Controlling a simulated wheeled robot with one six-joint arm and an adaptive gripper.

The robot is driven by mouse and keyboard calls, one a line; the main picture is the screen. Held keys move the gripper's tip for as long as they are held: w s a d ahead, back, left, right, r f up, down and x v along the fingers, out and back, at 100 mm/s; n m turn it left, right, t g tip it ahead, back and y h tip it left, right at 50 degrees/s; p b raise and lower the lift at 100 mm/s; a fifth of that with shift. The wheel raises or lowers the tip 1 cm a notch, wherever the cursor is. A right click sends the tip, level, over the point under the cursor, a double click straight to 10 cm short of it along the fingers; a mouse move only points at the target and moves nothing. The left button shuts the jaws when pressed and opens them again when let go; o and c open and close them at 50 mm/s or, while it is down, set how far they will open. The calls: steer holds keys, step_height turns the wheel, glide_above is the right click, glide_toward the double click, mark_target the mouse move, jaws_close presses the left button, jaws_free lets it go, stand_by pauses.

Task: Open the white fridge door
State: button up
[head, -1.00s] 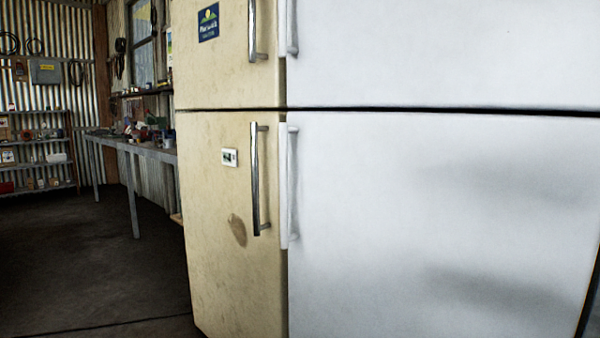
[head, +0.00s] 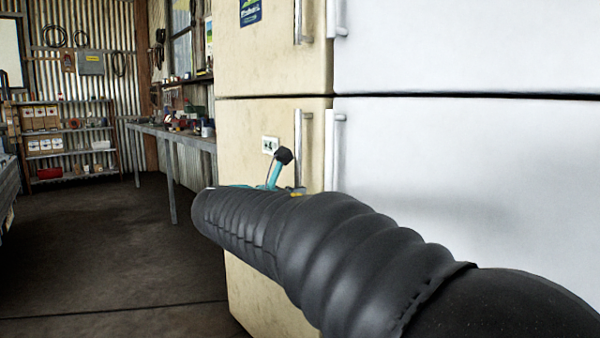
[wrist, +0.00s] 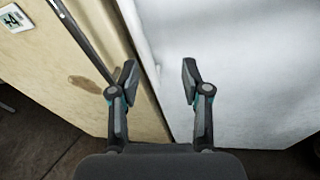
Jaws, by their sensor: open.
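The white fridge stands on the right of the head view, with its lower door (head: 480,165) shut. Its pale vertical handle (head: 336,145) is at the door's left edge, and the lower part is hidden behind my arm. In the wrist view the white handle (wrist: 137,35) runs down toward the space between my fingers. My gripper (wrist: 160,80) is open and empty, with the fingers spread on either side of the handle's line. Whether it touches the handle cannot be told. In the head view only one fingertip shows past my arm.
A cream fridge (head: 270,75) stands close on the left, and its metal handle (head: 304,140) is right beside the white one. A long workbench (head: 170,132) and shelves (head: 70,140) are at the back left. The dark floor (head: 110,240) at left is clear.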

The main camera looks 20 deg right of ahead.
mark_target(327, 170)
steer(key=w+a+r+n+t+h, duration=0.1)
steer(key=w+a+r+n, duration=0.1)
steer(key=w+r, duration=0.1)
steer(key=x, duration=1.4)
steer(key=shift+d+r+p, duration=0.1)
steer(key=shift+r+p, duration=0.15)
steer(key=shift+p, duration=0.15)
jaws_close()
